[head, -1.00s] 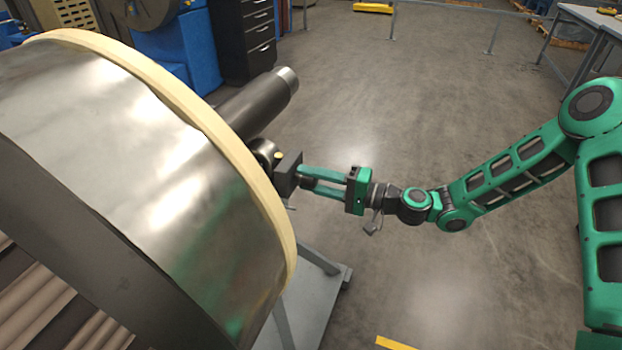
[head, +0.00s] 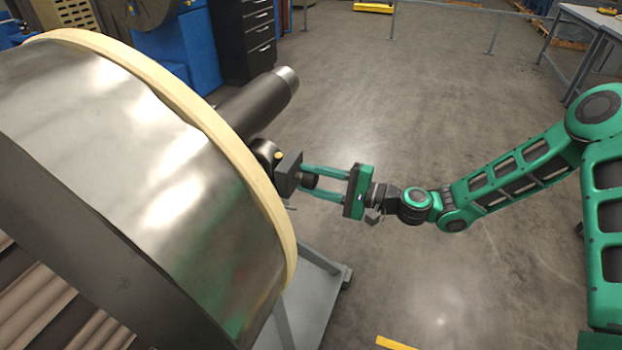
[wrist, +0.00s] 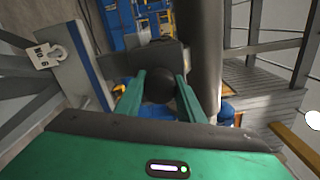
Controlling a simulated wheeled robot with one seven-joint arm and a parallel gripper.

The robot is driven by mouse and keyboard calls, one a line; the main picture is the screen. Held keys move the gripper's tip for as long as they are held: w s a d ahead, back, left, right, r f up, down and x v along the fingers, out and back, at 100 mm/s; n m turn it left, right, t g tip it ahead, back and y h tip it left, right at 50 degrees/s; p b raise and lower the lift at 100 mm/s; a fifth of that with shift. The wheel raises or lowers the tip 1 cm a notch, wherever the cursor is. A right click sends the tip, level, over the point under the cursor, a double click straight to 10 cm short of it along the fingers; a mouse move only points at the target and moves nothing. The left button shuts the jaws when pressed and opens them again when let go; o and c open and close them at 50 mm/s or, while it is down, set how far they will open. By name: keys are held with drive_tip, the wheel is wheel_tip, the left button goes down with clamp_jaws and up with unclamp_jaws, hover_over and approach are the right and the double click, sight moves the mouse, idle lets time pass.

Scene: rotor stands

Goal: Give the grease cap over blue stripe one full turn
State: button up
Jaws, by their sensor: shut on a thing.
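The grease cap (head: 310,181) is a small dark round knob on the face of a dark block (head: 287,174) beside the big rotor. My gripper (head: 308,182) reaches it from the right, with one green finger on each side. In the wrist view the cap (wrist: 158,87) sits between the fingertips (wrist: 159,92), and the jaws are shut on it. I cannot make out a blue stripe at the cap in either view. The cap's far side is hidden.
The shiny rotor (head: 150,190) with its cream rim (head: 262,190) fills the left. A dark shaft (head: 260,100) sticks out above the block. A grey stand (head: 305,300) is below. Open floor (head: 450,110) lies to the right.

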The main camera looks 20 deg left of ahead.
drive_tip(key=shift+w+d+f, duration=0.15)
drive_tip(key=shift+d+f, duration=0.05)
drive_tip(key=shift+f, duration=0.1)
drive_tip(key=o, duration=1)
drive_tip(key=shift+o, duration=0.2)
drive_tip(key=shift+a+r, duration=0.1)
drive_tip(key=shift+r, duration=0.05)
drive_tip(key=d, duration=1.1)
drive_tip(key=shift+s, duration=0.4)
drive_tip(key=shift+s, duration=0.1)
